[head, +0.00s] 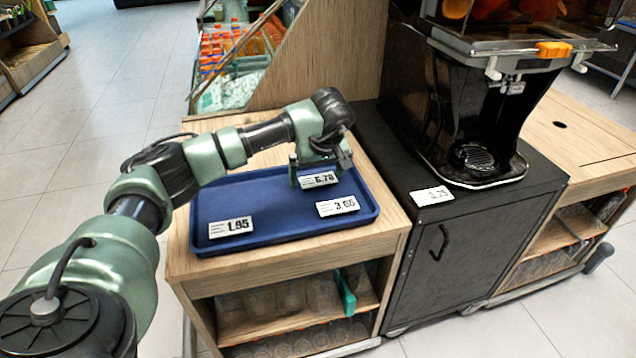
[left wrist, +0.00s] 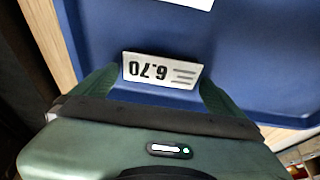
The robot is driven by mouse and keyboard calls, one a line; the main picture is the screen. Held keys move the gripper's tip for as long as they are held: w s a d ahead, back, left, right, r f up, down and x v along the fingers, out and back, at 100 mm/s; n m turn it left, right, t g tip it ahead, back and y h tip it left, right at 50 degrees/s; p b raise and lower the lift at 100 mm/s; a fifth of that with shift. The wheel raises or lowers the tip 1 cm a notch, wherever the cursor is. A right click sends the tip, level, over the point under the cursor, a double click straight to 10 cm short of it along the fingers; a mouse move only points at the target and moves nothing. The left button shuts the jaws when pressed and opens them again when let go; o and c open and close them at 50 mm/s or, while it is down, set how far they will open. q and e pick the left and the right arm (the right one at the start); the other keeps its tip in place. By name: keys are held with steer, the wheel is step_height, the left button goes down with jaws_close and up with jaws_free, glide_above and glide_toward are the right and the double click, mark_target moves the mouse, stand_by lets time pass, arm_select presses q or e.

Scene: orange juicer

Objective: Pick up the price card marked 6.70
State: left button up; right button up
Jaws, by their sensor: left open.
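The white price card marked 6.70 (head: 319,179) is on the blue tray (head: 275,240), near its back right. My left gripper (head: 316,172) is over the tray at this card, fingers pointing down. In the left wrist view, the 6.70 card (left wrist: 162,70) shows upside down between the two green fingertips of my left gripper (left wrist: 160,88). The gripper is open, with a finger at each side of the card. I cannot tell whether either finger touches it. My right gripper is not in view.
A card marked 3.65 (head: 338,206) lies close in front, and one marked 1.95 (head: 231,226) lies at the tray's front left. Another card (head: 432,196) lies on the black cabinet by the juicer (head: 480,110). The tray's middle is clear.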

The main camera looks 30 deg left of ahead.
arm_select(q)
steer(key=c, duration=1.2)
